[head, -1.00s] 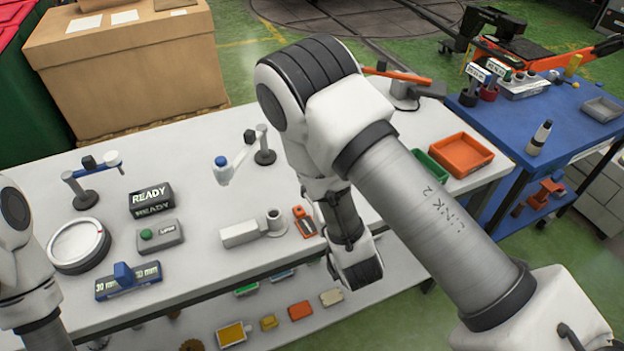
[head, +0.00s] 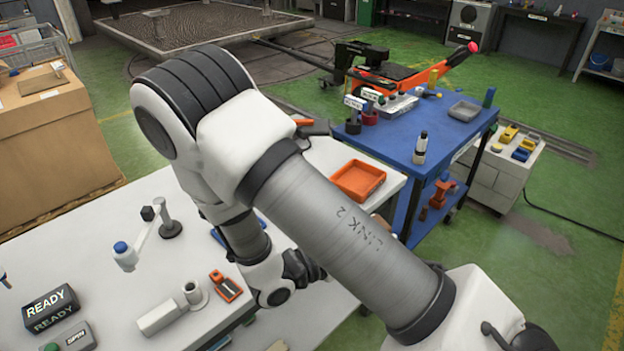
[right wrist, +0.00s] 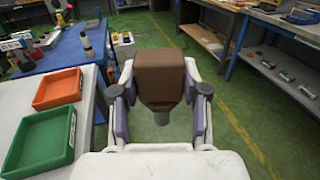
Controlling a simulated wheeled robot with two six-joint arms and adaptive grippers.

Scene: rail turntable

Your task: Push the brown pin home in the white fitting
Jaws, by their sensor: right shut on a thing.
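The brown pin (right wrist: 160,75) is held in my right gripper (right wrist: 160,103), with its wide brown head between the two fingers and a short grey stub below it. In the right wrist view the pin is over green floor, to the right of the table. The white fitting (head: 160,316), a low white block with an upright round socket (head: 193,292) at one end, lies on the white table in the head view, left of my right arm. The pin is apart from it. My left gripper is out of view.
An orange tray (head: 358,179) is at the table's right end, with a green tray (right wrist: 40,140) beside it. A blue cart (head: 400,142) with a bottle (head: 420,148) stands beyond. A READY sign (head: 50,308) and a blue-capped post (head: 124,256) are left of the fitting.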

